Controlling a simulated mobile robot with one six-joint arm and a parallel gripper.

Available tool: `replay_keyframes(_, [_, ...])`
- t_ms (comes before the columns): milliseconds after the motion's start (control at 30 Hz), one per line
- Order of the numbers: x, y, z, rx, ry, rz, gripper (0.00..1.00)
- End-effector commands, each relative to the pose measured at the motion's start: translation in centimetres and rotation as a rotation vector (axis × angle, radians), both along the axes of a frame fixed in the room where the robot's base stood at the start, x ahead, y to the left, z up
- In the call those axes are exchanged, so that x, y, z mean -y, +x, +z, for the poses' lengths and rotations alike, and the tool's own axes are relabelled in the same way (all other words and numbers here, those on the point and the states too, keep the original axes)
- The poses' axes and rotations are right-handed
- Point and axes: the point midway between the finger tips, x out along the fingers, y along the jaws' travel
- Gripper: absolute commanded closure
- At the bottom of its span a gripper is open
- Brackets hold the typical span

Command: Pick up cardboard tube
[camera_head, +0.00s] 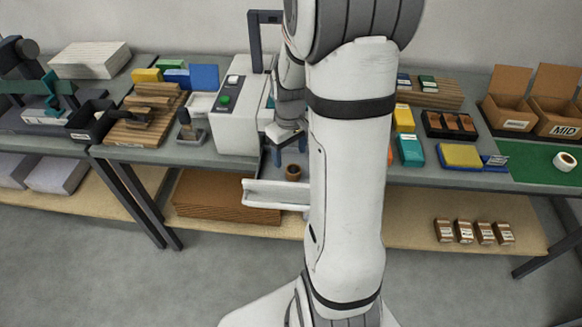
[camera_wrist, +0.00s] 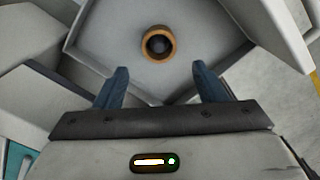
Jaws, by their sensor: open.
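The cardboard tube (camera_wrist: 158,44) is a short brown ring with a dark hollow centre, seen end-on in the wrist view. It stands on a light grey surface, ahead of my gripper and roughly midway between the lines of its fingers. In the head view the tube (camera_head: 293,172) stands upright just in front of the white machine, beside my arm. My gripper (camera_wrist: 160,88) is open and empty, with its two blue fingers apart and not touching the tube. In the head view the gripper (camera_head: 290,155) is partly hidden by my own arm, close above the tube.
The white machine (camera_head: 237,115) with a green button stands left of the tube. Wooden blocks (camera_head: 143,118) and a black bin (camera_head: 90,120) are further left. Yellow and teal boxes (camera_head: 410,150) stand right of my arm.

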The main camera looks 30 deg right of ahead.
Motion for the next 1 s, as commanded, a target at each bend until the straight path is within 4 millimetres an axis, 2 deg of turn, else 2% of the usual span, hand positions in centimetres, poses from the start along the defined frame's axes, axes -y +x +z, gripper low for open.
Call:
replay_keyframes(167, [0.2, -0.9, -2.6, -0.006, 0.002, -0.004, 0.36])
replay_keyframes(300, [0.2, -0.8, -4.3, -0.002, 0.001, -0.006, 0.36])
replay_keyframes(600, [0.3, -0.8, -4.7, 0.0, 0.0, -0.007, 0.36])
replay_keyframes(1000, [0.3, -0.8, -4.7, 0.0, 0.0, -0.008, 0.68])
